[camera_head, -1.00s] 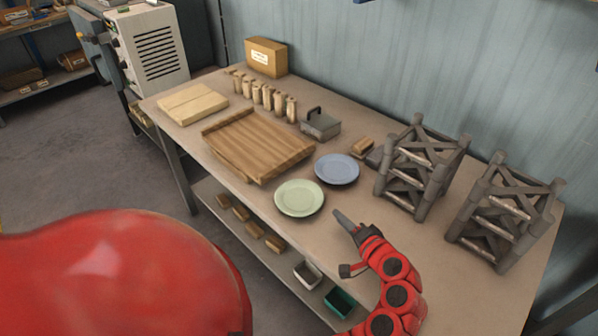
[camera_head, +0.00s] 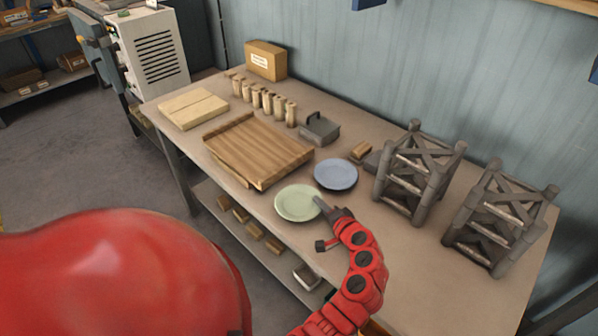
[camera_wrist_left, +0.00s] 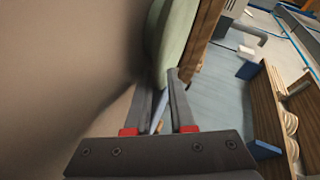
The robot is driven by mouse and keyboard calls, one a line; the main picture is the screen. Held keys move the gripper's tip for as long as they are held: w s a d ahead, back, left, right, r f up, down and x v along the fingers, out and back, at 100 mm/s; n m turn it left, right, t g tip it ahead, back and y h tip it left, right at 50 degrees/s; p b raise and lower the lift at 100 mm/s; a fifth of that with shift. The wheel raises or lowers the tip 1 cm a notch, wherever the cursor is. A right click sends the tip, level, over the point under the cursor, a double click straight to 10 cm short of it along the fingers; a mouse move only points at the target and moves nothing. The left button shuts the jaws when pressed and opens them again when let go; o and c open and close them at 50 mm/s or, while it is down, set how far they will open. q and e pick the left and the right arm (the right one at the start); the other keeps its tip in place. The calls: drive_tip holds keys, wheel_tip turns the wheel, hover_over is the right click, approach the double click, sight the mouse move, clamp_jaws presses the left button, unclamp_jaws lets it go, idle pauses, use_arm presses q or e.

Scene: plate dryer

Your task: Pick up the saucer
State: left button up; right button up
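Two saucer-like plates lie flat on the workbench: a pale green saucer (camera_head: 295,203) near the front edge and a blue plate (camera_head: 335,174) just behind it to the right. My left gripper (camera_head: 321,205) is at the green saucer's right rim. In the left wrist view, the fingers of my left gripper (camera_wrist_left: 161,85) stand apart, with the edge of the green saucer (camera_wrist_left: 172,38) at or between their tips. I cannot tell whether either finger touches it. A bluish sliver shows between the fingers. My right gripper is not in view.
A wooden slatted tray (camera_head: 258,150) lies left of the saucers. A grey lidded box (camera_head: 320,129) and a small wooden block (camera_head: 361,151) are behind. Two grey racks (camera_head: 418,172) (camera_head: 499,218) stand to the right. The bench's front right is clear.

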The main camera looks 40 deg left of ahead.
use_arm(q)
clamp_jaws()
idle(1.3)
